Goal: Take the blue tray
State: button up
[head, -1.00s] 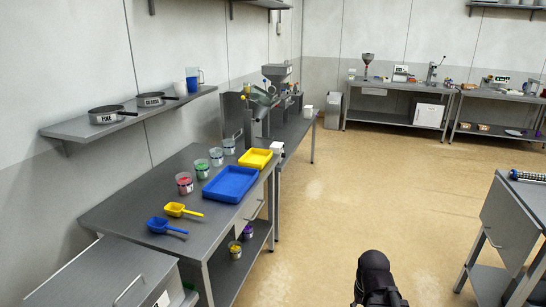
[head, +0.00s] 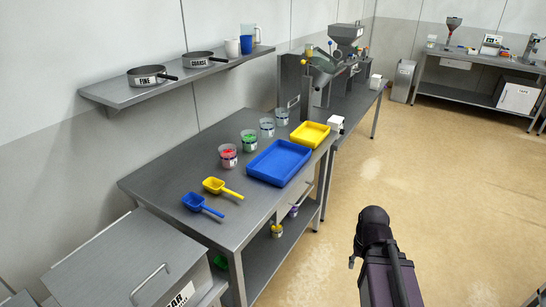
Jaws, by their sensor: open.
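The blue tray (head: 279,162) is a shallow rectangular tray in the head view. It lies flat on the grey metal table (head: 160,187), near the table's right edge, and looks empty. A smaller yellow tray (head: 310,134) lies just behind it. Part of my own arm, dark and purple, stands over the floor at the lower right, well apart from the table. My gripper's fingers do not show in this view.
Cups with coloured contents (head: 228,156) stand left of the blue tray. A yellow scoop (head: 222,188) and a blue scoop (head: 202,205) lie in front. A wall shelf (head: 180,78) holds two sieves. A grey cabinet (head: 130,258) stands at the lower left. The floor (head: 350,200) right of the table is clear.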

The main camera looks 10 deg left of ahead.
aim_at(276, 165)
jog(key=u, duration=0.25)
jog(key=i, duration=0.85)
jog(key=u, duration=0.15)
